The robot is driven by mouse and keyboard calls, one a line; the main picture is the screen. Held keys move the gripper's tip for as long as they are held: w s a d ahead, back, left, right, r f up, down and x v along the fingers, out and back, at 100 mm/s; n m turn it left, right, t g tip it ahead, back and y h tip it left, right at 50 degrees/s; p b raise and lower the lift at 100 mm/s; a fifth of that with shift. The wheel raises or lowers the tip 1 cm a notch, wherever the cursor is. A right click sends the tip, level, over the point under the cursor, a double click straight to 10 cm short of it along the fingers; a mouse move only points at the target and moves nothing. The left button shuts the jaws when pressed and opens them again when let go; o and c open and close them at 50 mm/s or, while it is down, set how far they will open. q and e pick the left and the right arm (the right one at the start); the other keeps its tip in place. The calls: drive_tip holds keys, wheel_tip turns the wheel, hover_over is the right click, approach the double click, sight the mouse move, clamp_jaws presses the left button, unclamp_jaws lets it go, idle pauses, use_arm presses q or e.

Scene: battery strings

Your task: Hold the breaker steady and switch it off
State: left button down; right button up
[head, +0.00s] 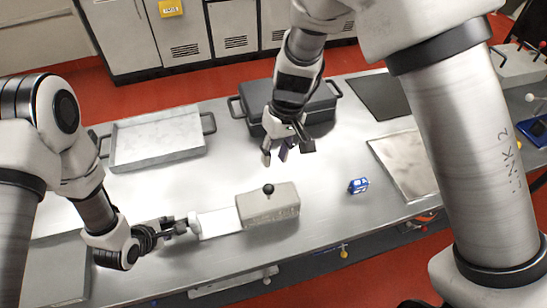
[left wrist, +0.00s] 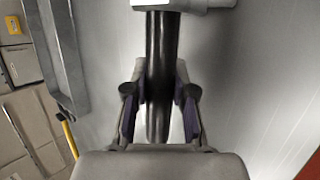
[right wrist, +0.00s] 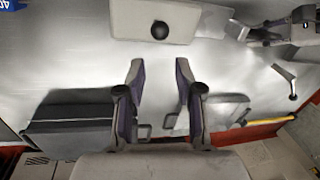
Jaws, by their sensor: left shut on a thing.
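The breaker appears to be the pale grey box (head: 283,208) with a black ball knob (head: 268,189) on the bench; it also shows at the top of the right wrist view (right wrist: 190,22). My left gripper (head: 185,227) is shut on a black cylindrical handle (left wrist: 162,60). The handle leads to a white part (left wrist: 185,4), left of the grey box in the head view; I cannot tell whether they are joined. My right gripper (head: 283,150) is open and empty above the bench, behind the box. Its fingers (right wrist: 160,100) stand apart.
A pale tray (head: 158,138) with handles lies at the back left. A dark lidded case (head: 322,103) stands behind my right gripper. A small blue object (head: 358,185) lies right of the box. A light panel (head: 405,165) is further right. The metal bench around the box is mostly clear.

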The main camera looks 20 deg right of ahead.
sight(269, 192)
drive_tip(key=shift+m, duration=0.5)
clamp_jaws()
use_arm(q)
drive_tip(key=shift+f, duration=0.1)
drive_tip(key=shift+a, duration=0.1)
drive_tip(key=shift+d, duration=0.2)
use_arm(e)
drive_tip(key=w+d+f+m+g+y, duration=0.15)
drive_tip(key=d+m+y, duration=0.45)
drive_tip(key=d+m, duration=0.85)
drive_tip(key=a+f, duration=0.2)
drive_tip(key=a, duration=0.1)
drive_tip(key=a+f+m, duration=0.1)
drive_tip(key=a+f, duration=0.2)
drive_tip(key=s+a+f+m, duration=0.1)
drive_tip(key=a+f, duration=0.1)
drive_tip(key=f, duration=0.1)
drive_tip(key=shift+a+m+t, duration=0.25)
drive_tip(key=shift+a, duration=0.15)
drive_tip(key=a, duration=0.2)
drive_tip(key=shift+s+a+f, duration=0.25)
drive_tip(key=shift+a, duration=0.1)
use_arm(q)
drive_tip(key=shift+a, duration=0.1)
use_arm(e)
drive_tip(key=shift+s+a, duration=0.1)
drive_tip(key=shift+a, duration=0.45)
